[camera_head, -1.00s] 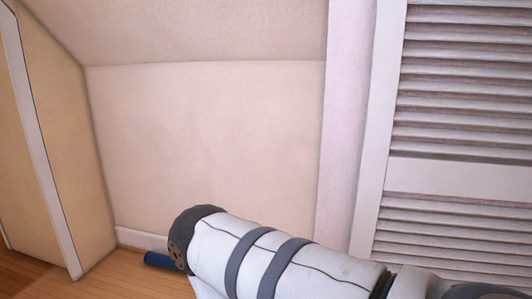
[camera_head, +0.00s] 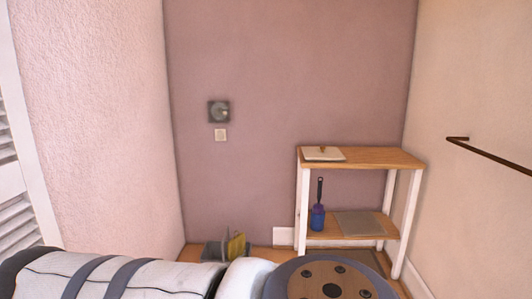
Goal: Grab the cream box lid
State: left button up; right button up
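A flat cream lid (camera_head: 312,156) with a small brownish knob lies on the left part of the top board of a wooden shelf unit (camera_head: 380,157) with white legs. The lid looks level, and I see no hand or gripper near it. What lies under it, if anything, I cannot tell. Neither of my grippers is in view.
The lower board holds a blue container (camera_head: 317,217) with a dark handle and a flat greyish panel (camera_head: 360,223). A grey rack (camera_head: 213,251) with a yellow item stands on the floor left of the shelf. A dark rail (camera_head: 490,155) juts from the right wall.

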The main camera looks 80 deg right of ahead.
aim_at(321, 154)
jog(key=z, duration=3.05)
jog(key=i, duration=0.2)
